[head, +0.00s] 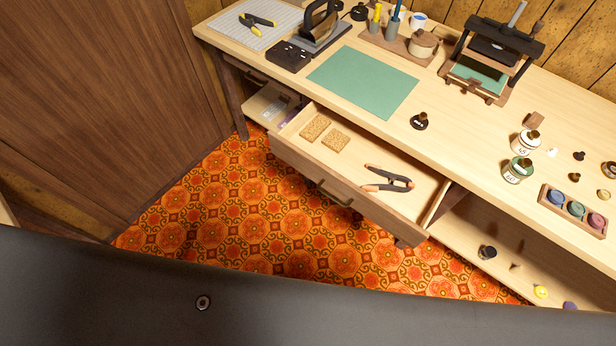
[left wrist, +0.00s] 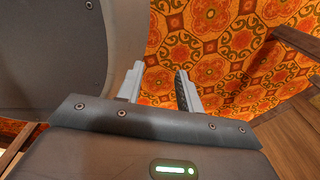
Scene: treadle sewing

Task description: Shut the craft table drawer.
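The craft table (head: 460,135) runs along the wall in the head view. Its wide wooden drawer (head: 365,209) is pulled out toward me, with a dark handle (head: 334,196) on its front. Two cork-coloured squares (head: 325,133) and orange-handled pliers (head: 389,180) lie inside the drawer. My left gripper (left wrist: 160,88) shows in the left wrist view with its two fingers apart and nothing between them, above the patterned floor. Neither gripper shows in the head view, so their place relative to the handle cannot be told.
A smaller compartment (head: 262,106) sits open left of the drawer. An open shelf (head: 500,245) with small items lies to its right. The tabletop holds a green mat (head: 362,81), a press (head: 490,60) and several jars. Orange patterned carpet (head: 240,215) is clear before the drawer.

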